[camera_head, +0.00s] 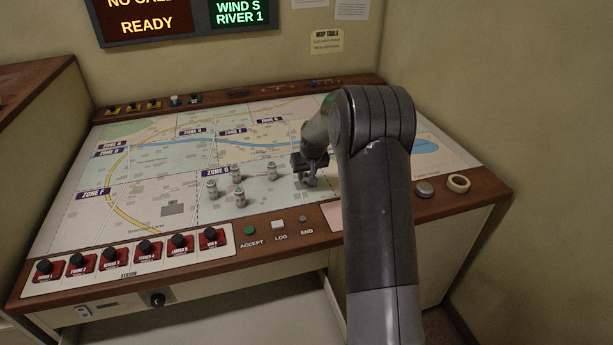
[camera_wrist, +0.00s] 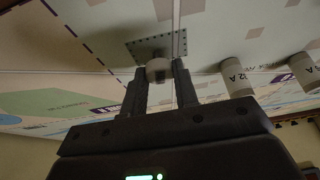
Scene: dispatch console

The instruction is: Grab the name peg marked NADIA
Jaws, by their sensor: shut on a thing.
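Several small pale name pegs stand on the map table (camera_head: 180,205), with one peg (camera_head: 240,197) nearest the front and another (camera_head: 272,171) closest to my gripper. My gripper (camera_head: 308,178) is low over the map, right of these pegs. In the wrist view its two dark fingers (camera_wrist: 159,84) are shut on a pale round peg (camera_wrist: 158,65). No name can be read on the held peg. Two other pegs, a nearer one (camera_wrist: 235,78) and one at the edge (camera_wrist: 304,73), show only parts of their lettering, so I cannot tell which is NADIA.
Red switch blocks with black knobs (camera_head: 149,248) line the front left edge. A green ACCEPT button (camera_head: 249,230) and a white LOG button (camera_head: 277,224) sit to their right. A ring (camera_head: 458,183) lies at the right edge. The map's left part is clear.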

